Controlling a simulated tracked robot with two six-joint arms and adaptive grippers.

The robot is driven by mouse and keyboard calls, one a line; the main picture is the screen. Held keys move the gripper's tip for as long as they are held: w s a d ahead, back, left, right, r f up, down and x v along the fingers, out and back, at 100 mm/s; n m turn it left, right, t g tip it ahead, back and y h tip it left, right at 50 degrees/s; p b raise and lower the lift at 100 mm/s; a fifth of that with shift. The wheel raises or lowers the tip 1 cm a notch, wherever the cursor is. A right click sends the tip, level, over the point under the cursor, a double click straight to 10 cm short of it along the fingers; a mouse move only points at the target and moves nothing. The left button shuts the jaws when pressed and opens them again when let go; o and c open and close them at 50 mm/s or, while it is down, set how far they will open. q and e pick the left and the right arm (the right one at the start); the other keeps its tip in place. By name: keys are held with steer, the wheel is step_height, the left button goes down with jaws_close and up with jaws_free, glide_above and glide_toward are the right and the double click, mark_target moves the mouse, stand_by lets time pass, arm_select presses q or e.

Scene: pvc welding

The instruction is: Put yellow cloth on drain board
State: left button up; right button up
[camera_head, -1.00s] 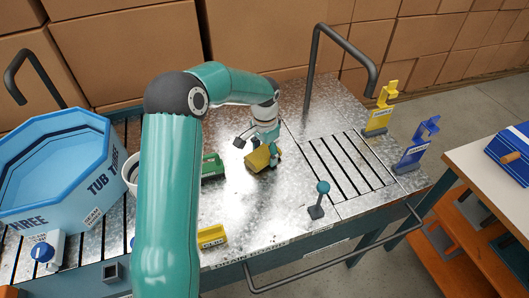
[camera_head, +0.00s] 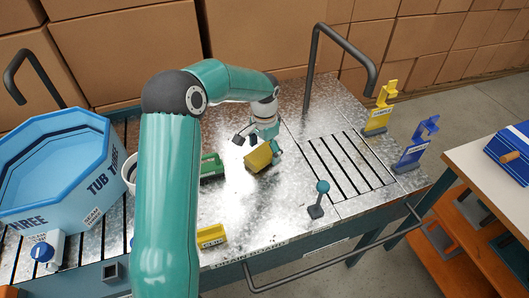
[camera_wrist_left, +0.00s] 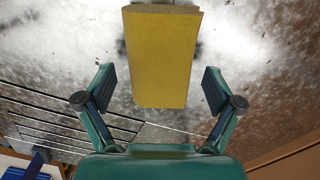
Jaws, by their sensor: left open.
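The yellow cloth (camera_head: 258,157) is a folded, block-like piece by my left gripper in the head view, left of the slotted drain board (camera_head: 323,170). In the left wrist view the cloth (camera_wrist_left: 162,55) appears between and beyond the two spread fingers, with a gap on each side. My left gripper (camera_wrist_left: 158,78) is open and not closed on it. In the head view the left gripper (camera_head: 257,146) is low over the metal top, partly hiding the cloth's surroundings. The slots also show at the lower left of the wrist view (camera_wrist_left: 60,118). My right gripper is not in view.
A teal-knobbed lever (camera_head: 320,198) stands in front of the slots. A green holder (camera_head: 211,167) and a yellow holder (camera_head: 211,236) are left of the cloth. A blue tub (camera_head: 55,165) is far left. Yellow (camera_head: 378,117) and blue (camera_head: 413,152) stands line the right edge.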

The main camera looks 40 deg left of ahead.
mark_target(265, 151)
arm_select(q)
step_height(265, 151, up, 11)
stand_by(0.4)
steer(key=shift+r, duration=0.15)
